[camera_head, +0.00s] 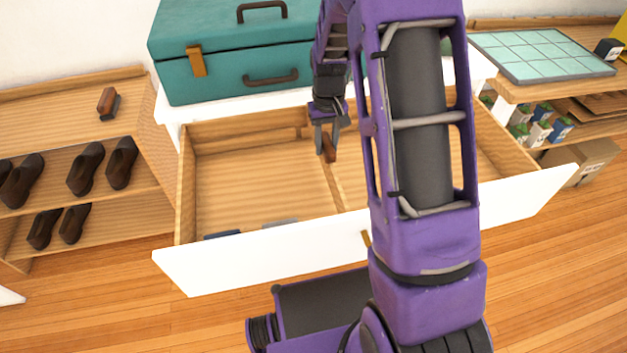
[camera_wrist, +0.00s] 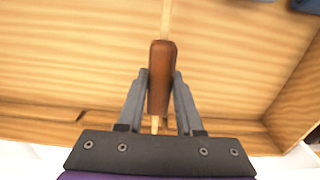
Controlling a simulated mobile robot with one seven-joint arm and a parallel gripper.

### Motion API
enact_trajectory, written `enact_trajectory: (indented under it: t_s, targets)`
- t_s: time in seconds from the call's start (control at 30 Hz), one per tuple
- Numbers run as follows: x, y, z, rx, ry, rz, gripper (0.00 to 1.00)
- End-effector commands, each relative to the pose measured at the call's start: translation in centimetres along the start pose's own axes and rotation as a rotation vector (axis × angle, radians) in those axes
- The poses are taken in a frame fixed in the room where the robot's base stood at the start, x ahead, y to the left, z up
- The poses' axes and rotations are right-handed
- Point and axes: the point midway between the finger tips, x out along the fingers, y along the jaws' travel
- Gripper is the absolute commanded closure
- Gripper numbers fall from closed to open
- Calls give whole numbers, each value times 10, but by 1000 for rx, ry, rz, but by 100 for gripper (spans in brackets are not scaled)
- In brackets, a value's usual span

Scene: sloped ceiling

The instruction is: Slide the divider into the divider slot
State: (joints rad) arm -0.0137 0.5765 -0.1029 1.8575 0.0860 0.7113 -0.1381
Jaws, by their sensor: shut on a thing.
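My gripper (camera_head: 327,140) points down inside the open drawer (camera_head: 187,190), shut on a brown wooden piece (camera_head: 329,150). In the wrist view, this brown piece (camera_wrist: 162,75) sits upright in the picture between the two fingers. I cannot tell whether it is part of the divider. A pale thin wooden strip (camera_head: 338,185) runs from below the gripper toward the drawer's white front. It lines up with the brown piece in the wrist view (camera_wrist: 166,18). A small upright wooden part (camera_head: 302,131) shows at the drawer's back wall; I cannot tell whether it is the slot.
Teal suitcases (camera_head: 225,60) stand behind the drawer. Flat bluish items (camera_head: 222,235) lie at its front left. A shoe shelf (camera_head: 60,95) with a brush (camera_head: 108,101) stands left; another shelf (camera_head: 560,92) stands right. My arm hides much of the drawer's right half.

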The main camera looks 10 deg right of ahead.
Motion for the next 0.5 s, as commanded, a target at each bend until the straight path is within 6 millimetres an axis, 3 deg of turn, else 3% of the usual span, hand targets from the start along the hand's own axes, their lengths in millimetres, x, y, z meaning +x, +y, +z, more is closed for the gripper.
enact_trajectory:
  t_s: [0.5]
  targets:
    - [0,42,0,3,0,0,100]
